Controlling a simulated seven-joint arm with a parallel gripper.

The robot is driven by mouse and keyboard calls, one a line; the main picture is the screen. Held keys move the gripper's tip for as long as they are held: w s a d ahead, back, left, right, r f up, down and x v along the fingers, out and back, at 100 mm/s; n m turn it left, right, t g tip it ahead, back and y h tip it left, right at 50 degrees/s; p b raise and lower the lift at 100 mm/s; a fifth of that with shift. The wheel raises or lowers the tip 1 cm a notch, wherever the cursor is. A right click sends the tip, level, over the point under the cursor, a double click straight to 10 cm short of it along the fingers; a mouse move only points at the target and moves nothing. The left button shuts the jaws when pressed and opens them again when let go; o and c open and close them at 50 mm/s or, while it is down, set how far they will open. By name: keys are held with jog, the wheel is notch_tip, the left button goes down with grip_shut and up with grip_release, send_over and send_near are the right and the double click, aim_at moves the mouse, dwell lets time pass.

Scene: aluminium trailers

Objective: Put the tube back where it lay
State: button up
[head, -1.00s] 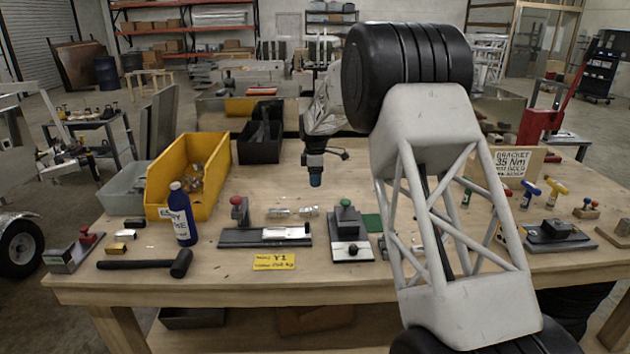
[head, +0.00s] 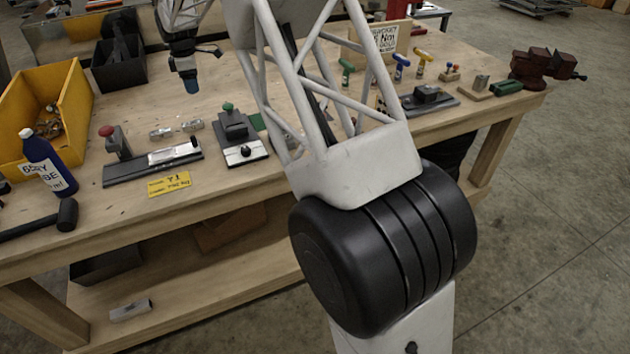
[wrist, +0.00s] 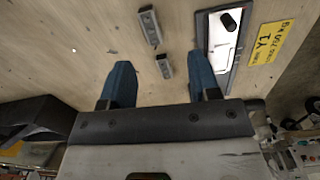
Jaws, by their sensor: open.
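My gripper (head: 190,84) points down above the workbench (head: 290,95), with blue fingers. In the wrist view its fingers (wrist: 161,82) are apart with nothing held between them. Two short silver pieces, one (head: 160,132) and another (head: 192,125), lie on the bench below and in front of it. They also show in the wrist view, one farther out (wrist: 150,27) and one nearer (wrist: 164,66), in line with the gap between the fingers. I cannot tell which piece, if either, is the tube. Beside them is a dark fixture (head: 120,174) with a bright plate (head: 172,153).
A yellow bin (head: 72,95), black bin (head: 118,66), blue bottle (head: 48,165) and mallet (head: 66,214) stand or lie to the left. A green-knobbed fixture (head: 240,140) is right of the silver pieces. A yellow label (head: 169,184) lies in front.

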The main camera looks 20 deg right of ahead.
jog(key=s+d+r+m, duration=0.3)
jog(key=s+r, duration=0.2)
jog(key=s, duration=0.5)
jog(key=s+d+r+m+t, duration=0.1)
jog(key=s+d+r+m, duration=0.2)
jog(key=s, duration=0.7)
jog(key=s+d+r+m, duration=0.2)
jog(key=s+r, duration=0.4)
jog(key=s, duration=0.4)
jog(key=s+d+f+m, duration=0.1)
jog(key=s+f+m, duration=0.1)
jog(key=s, duration=0.9)
jog(key=s+d+f+m+t, duration=0.1)
jog(key=s+m, duration=0.3)
jog(key=s, duration=0.7)
jog(key=s+d+f+m, duration=0.2)
jog(key=s+f+m, duration=0.1)
jog(key=s, duration=0.9)
jog(key=shift+d, duration=0.3)
jog(key=shift+s+f, duration=0.1)
